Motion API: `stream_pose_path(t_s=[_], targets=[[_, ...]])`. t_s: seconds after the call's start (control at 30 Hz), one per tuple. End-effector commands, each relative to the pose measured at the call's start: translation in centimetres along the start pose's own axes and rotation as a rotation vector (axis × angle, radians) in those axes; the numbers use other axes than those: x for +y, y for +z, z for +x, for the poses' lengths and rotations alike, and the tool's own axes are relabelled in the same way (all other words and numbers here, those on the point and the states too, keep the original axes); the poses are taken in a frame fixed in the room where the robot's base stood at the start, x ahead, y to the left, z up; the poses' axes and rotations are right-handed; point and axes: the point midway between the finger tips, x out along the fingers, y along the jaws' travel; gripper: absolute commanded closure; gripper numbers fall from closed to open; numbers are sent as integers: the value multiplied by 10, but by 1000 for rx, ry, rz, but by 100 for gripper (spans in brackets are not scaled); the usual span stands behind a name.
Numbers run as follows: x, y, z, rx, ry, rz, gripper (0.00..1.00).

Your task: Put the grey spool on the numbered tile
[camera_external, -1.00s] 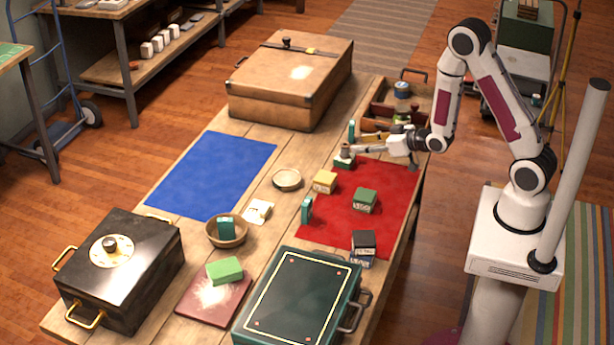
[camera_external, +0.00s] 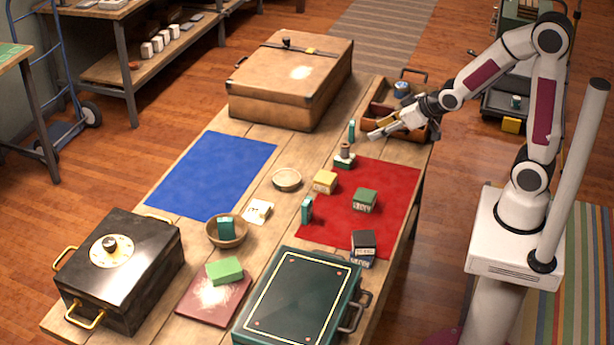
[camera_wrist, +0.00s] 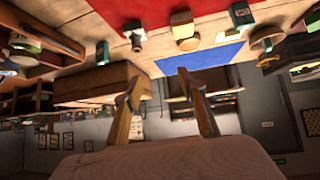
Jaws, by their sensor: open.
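The grey spool (camera_external: 345,147) stands upright on a small green box (camera_external: 344,161) at the far left corner of the red cloth. It also shows in the wrist view (camera_wrist: 137,41). A small pale tile with dark marks (camera_external: 257,211), apparently the numbered tile, lies between the blue and red cloths; I cannot read its marks. My gripper (camera_external: 376,127) is open and empty, behind and to the right of the spool and apart from it. Its two spread fingers show in the wrist view (camera_wrist: 164,98) with nothing between them.
A cream dish (camera_external: 287,179) and a wooden bowl with a teal box (camera_external: 226,229) stand near the tile. Yellow (camera_external: 325,181) and green (camera_external: 365,200) boxes are on the red cloth. A wooden tote (camera_external: 412,124) is near my gripper. The blue cloth (camera_external: 212,174) is clear.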

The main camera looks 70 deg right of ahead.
Motion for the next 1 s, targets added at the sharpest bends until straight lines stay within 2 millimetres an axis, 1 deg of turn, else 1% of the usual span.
stream_pose_path(t_s=[0.03,0.17,0.47,0.77,1.0], targets=[[-3,-2,-10,-8,-4,-3,59],[-10,1,-34,-45,-13,-10,59],[-23,16,-92,-132,-35,-25,59],[-34,40,-153,-221,-62,-42,59],[-39,67,-201,-291,-84,-58,59]])
